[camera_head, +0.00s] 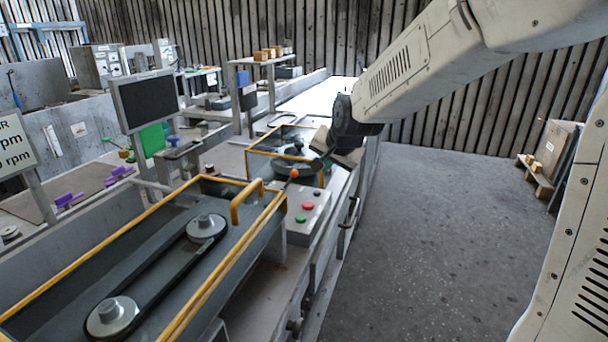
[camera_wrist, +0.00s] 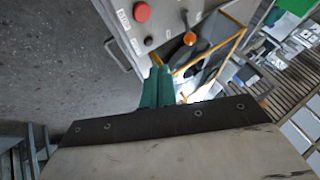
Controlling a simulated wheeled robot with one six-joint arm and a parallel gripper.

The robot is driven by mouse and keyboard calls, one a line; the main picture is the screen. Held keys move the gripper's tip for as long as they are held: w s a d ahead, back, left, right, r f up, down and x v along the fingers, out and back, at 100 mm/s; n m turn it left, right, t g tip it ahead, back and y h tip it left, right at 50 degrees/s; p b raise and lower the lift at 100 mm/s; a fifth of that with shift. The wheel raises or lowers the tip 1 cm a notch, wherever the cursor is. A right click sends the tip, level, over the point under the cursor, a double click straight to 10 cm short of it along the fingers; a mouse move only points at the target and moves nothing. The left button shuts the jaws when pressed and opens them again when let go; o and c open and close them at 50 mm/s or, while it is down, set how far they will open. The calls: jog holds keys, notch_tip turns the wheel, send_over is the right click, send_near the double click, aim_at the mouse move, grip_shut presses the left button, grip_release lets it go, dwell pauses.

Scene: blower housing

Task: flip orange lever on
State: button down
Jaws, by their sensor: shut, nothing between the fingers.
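The orange lever knob (camera_head: 293,173) stands at the far end of the control panel (camera_head: 312,222), beside the yellow-framed belt housing. In the wrist view the orange knob (camera_wrist: 190,38) is just up and right of my fingertips, with a short stem running up to the panel. My gripper (camera_wrist: 158,72) has its teal fingers shut together and empty, pointing toward the panel edge. A gap shows between the fingers and the knob. In the head view my dark wrist hangs to the right of the lever, and the fingers are hard to make out. I cannot tell the lever's exact switch position.
The panel also carries a red button (camera_head: 308,206), seen in the wrist view too (camera_wrist: 141,12), and a green button (camera_head: 300,218). A yellow guard rail (camera_head: 246,202) stands close left of the lever. Open grey floor (camera_head: 430,230) lies to the right.

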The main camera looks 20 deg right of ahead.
aim_at(290, 181)
jog(key=x, duration=1)
jog(key=shift+f, duration=0.3)
jog(key=shift+w+a+r, duration=0.25)
jog(key=shift+w+a, duration=0.25)
jog(key=shift+w, duration=0.05)
jog(key=shift+w+a+r, duration=0.25)
jog(key=shift+w+a, duration=0.25)
jog(key=shift+w, duration=0.05)
jog(key=shift+w+a+r, duration=0.1)
jog(key=shift+w+a, duration=0.2)
jog(key=shift+r, duration=0.15)
